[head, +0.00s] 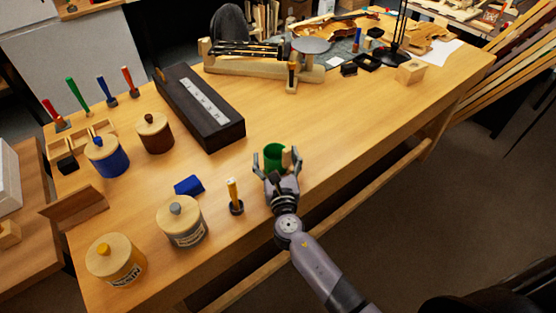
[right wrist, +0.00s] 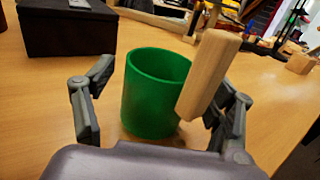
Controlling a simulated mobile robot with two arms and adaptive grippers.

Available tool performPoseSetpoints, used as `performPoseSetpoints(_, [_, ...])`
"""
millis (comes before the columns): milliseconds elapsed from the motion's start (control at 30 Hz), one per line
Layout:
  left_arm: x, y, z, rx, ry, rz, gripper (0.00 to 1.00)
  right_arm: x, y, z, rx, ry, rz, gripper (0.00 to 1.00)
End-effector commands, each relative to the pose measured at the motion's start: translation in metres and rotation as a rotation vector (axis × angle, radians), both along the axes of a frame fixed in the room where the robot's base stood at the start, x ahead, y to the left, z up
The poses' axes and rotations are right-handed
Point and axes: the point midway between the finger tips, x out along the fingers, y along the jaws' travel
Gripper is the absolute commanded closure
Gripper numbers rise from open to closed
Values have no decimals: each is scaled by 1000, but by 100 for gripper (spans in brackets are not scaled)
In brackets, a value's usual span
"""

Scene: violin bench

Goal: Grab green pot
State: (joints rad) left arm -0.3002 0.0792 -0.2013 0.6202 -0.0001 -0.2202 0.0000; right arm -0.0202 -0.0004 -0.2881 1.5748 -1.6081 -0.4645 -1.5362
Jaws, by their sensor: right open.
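The green pot (head: 272,154) stands upright on the wooden bench, near its front edge. In the right wrist view the pot (right wrist: 150,95) looks like an open cylinder and sits between my gripper's spread fingers. A pale wooden block-like piece (right wrist: 209,75) leans at its right side, between the pot and the right finger; I cannot tell whether it is fixed to the pot. My right gripper (head: 278,170) is open around the pot, with a finger on either side. Visible gaps show on the left side. My left gripper is not in view.
A long black box (head: 222,127) lies behind left. The bench to the right of the pot (head: 370,125) is clear.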

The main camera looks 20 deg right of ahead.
Motion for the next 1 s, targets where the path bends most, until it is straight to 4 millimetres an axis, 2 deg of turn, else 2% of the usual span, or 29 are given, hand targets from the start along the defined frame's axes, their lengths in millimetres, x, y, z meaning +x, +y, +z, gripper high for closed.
performPoseSetpoints(200, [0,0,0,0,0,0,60,0,0,0,0,1,0,24])
performPoseSetpoints(900, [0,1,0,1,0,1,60,0,0,0,0,0,0,70])
performPoseSetpoints(1000, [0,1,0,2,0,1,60,0,0,0,0,0,0,70])
